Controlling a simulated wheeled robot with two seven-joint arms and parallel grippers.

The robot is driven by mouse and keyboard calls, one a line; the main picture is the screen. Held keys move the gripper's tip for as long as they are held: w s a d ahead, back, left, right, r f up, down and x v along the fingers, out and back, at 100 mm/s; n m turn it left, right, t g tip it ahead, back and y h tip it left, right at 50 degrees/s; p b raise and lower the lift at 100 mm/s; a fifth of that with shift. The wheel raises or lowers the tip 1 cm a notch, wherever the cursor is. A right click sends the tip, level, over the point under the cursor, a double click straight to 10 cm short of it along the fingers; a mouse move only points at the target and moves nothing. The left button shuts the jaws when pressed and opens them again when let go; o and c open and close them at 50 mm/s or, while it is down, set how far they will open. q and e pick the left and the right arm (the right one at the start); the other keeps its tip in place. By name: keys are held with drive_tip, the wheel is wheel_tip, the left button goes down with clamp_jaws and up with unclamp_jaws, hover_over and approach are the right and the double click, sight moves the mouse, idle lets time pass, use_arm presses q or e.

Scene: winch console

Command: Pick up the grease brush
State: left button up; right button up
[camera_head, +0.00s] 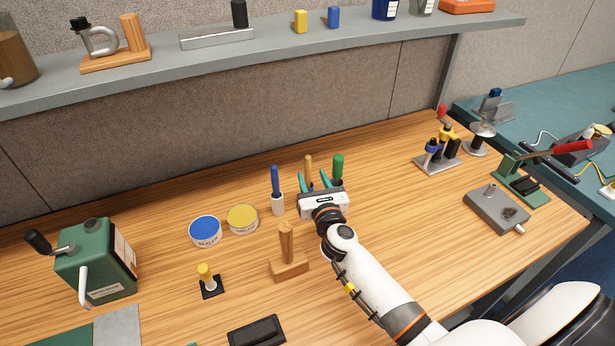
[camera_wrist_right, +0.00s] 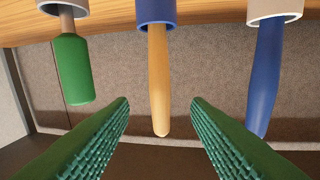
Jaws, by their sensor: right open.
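Three upright handles stand in separate small holders: a blue handle (camera_head: 275,180), a wooden handle (camera_head: 308,166) and a green handle (camera_head: 338,164). I cannot tell for sure which is the grease brush; no bristles show. My right gripper (camera_head: 314,181) is open at the wooden handle, its green fingers pointing toward the back. In the right wrist view, which looks upside down, the wooden handle (camera_wrist_right: 158,80) lies between the open fingers (camera_wrist_right: 160,102), without visible contact. The green handle (camera_wrist_right: 73,68) and blue handle (camera_wrist_right: 265,75) are outside them. My left gripper is not in view.
A blue-lidded tin (camera_head: 205,230) and a yellow-lidded tin (camera_head: 242,218) stand to the left. A wooden block with an upright peg (camera_head: 288,266) is in front. A green winch box (camera_head: 95,262) stands far left. A shelf (camera_head: 110,72) overhangs the back.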

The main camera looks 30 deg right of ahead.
sight(309, 171)
drive_tip(key=shift+w+d, duration=0.1)
drive_tip(key=shift+w, duration=0.45)
drive_tip(key=shift+w+d+f, duration=0.1)
drive_tip(key=shift+w, duration=0.25)
drive_tip(key=x, duration=0.4)
drive_tip(key=shift+w, duration=0.15)
drive_tip(key=shift+w+d+f, duration=0.1)
drive_tip(key=shift+w+d, duration=0.05)
drive_tip(key=shift+w, duration=0.3)
drive_tip(key=shift+s, duration=0.1)
drive_tip(key=shift+c, duration=1.4)
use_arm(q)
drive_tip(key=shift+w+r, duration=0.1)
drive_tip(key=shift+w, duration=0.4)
use_arm(e)
clamp_jaws()
